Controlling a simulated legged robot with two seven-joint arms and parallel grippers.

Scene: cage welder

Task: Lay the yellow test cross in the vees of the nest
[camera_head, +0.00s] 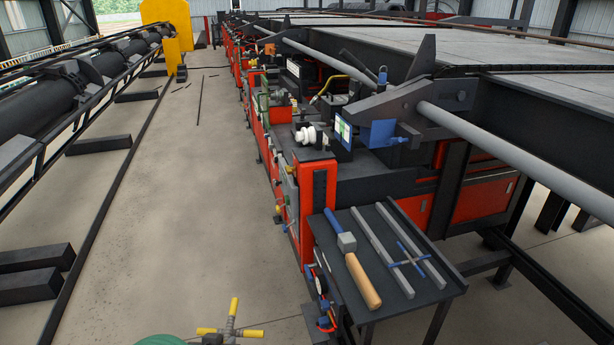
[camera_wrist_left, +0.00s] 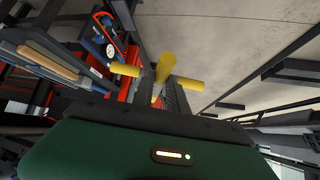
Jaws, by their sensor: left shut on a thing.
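The yellow test cross (camera_head: 233,308) has yellow arm ends and a grey middle. It shows at the bottom of the head view, above the floor and left of the tool shelf. My left gripper (camera_head: 222,337) is shut on it, its green body cut off by the lower edge. In the left wrist view the cross (camera_wrist_left: 167,66) sits between the two dark fingers (camera_wrist_left: 161,92), with yellow ends to either side and one pointing at the camera. I cannot clearly make out the nest's vees. My right gripper is out of view.

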